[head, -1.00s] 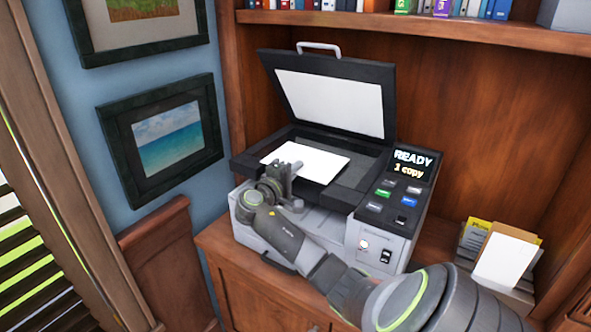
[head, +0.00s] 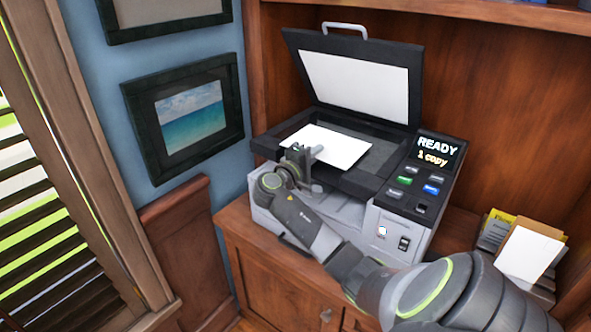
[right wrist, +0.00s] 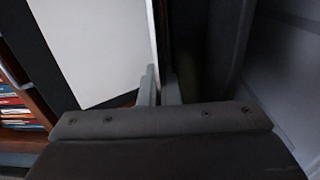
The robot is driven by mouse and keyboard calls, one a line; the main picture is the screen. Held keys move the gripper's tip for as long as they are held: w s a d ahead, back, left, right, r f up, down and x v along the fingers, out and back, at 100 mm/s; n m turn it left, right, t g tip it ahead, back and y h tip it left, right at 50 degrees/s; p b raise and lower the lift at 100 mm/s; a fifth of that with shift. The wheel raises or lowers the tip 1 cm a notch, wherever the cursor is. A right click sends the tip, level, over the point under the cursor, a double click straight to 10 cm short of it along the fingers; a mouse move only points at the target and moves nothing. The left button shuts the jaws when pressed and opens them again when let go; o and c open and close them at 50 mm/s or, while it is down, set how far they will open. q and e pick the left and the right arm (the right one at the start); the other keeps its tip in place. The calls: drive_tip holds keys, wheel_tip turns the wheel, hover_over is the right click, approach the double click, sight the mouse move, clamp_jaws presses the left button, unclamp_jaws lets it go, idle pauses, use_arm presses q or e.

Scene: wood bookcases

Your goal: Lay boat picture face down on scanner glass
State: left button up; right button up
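A blank white sheet (head: 341,149), likely the picture's back, lies over the left part of the scanner bed (head: 378,160). No boat image shows. The scanner lid (head: 412,86) stands open with its white underside (head: 358,82) facing forward. My right gripper (head: 303,162) is at the sheet's front left edge. In the right wrist view, its fingers (right wrist: 161,88) close around the thin, edge-on sheet (right wrist: 152,30). I cannot tell whether the sheet touches the glass. My left gripper is not in view.
The scanner's control panel (head: 411,190) reads READY, 1 copy. It stands on a wood cabinet (head: 275,272) within a bookcase niche. A paper holder (head: 527,252) stands at right. A framed sea picture (head: 190,115) hangs on the blue wall at left.

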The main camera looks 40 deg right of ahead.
drive_tip(key=shift+o, duration=0.7)
drive_tip(key=s+a+b, duration=0.2)
drive_tip(key=a+b, duration=0.1)
drive_tip(key=a, duration=1.2)
drive_tip(key=shift+s+a+f+b, duration=0.15)
drive_tip(key=shift+a+f+b, duration=0.15)
drive_tip(key=shift+a, duration=0.1)
drive_tip(key=shift+s+a+r, duration=0.1)
drive_tip(key=shift+a+r, duration=0.05)
drive_tip(key=shift+a, duration=0.35)
